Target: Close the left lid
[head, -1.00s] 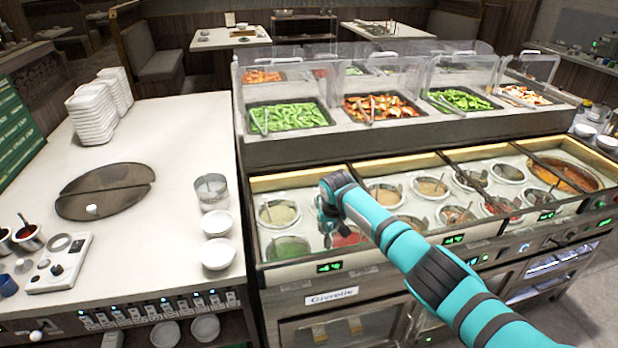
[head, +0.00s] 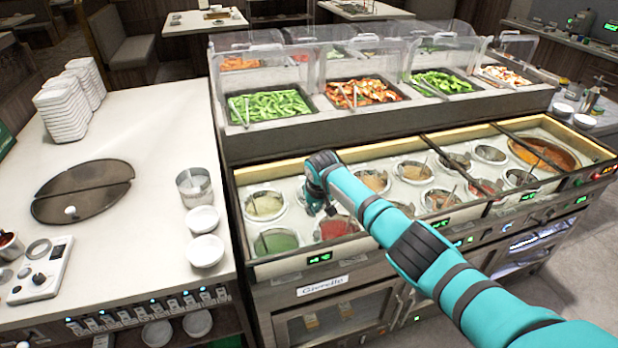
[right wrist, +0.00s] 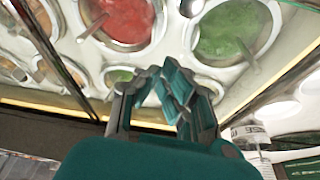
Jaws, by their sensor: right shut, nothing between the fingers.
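The sauce bench (head: 262,268) has several round wells in its top. The front left well holds green sauce (head: 277,242), and a well with red sauce (head: 338,229) is to its right. Both the green sauce (right wrist: 228,28) and the red sauce (right wrist: 122,16) show in the right wrist view. My right gripper (head: 313,207) is over the left section of wells, between the pale left well and the red one. Its fingers (right wrist: 168,88) are shut and empty. Clear raised covers (head: 247,72) stand over the food trays behind. I cannot tell which part is the left lid. My left gripper is out of view.
Dark dividers split the bench top. Food trays with tongs stand behind.

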